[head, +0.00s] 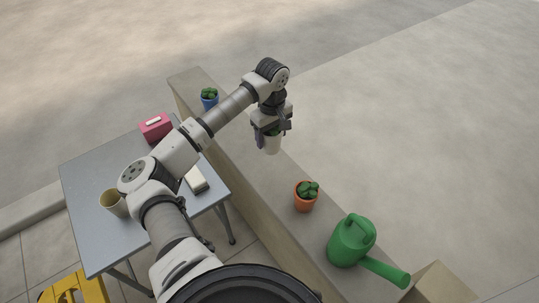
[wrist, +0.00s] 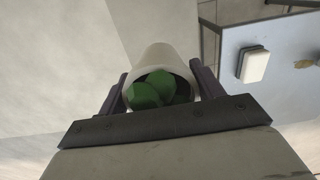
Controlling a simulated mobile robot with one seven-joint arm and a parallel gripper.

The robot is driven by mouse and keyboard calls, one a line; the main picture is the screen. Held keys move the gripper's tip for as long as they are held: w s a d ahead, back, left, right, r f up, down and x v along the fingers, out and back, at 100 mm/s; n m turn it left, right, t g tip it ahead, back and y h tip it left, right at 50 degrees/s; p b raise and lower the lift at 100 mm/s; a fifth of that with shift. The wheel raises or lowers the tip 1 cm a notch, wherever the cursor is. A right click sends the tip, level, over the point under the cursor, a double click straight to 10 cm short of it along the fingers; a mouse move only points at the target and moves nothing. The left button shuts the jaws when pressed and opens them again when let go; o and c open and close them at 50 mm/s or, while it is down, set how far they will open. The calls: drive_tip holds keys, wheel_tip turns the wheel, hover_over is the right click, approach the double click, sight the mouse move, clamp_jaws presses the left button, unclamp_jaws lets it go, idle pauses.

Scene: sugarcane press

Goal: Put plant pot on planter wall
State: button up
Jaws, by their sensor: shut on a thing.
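My gripper (head: 270,132) is shut on a white plant pot (head: 271,145) with a green plant in it. In the wrist view the pot (wrist: 162,62) sits between the two dark fingers, with green leaves (wrist: 160,90) showing in its mouth. In the head view the pot appears over the planter wall (head: 247,165), between a blue pot (head: 209,101) and an orange pot (head: 304,200). I cannot tell whether its base touches the wall top.
A green watering can (head: 351,241) stands on the wall near the front. A grey table (head: 90,170) beside the wall bears a pink box (head: 155,128), a beige cup (head: 112,203) and a pale block (head: 195,179). A yellow stool (head: 75,290) is at bottom left.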

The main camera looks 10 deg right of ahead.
wheel_tip(320, 180, down, 11)
drive_tip(key=shift+r, duration=0.1)
idle(0.3)
drive_tip(key=shift+f, duration=0.2)
drive_tip(key=o, duration=1.2)
drive_tip(key=shift+r+p, duration=0.15)
drive_tip(key=shift+p, duration=0.15)
wheel_tip(320, 180, up, 12)
drive_tip(key=shift+f+b, duration=0.1)
drive_tip(key=shift+b, duration=0.45)
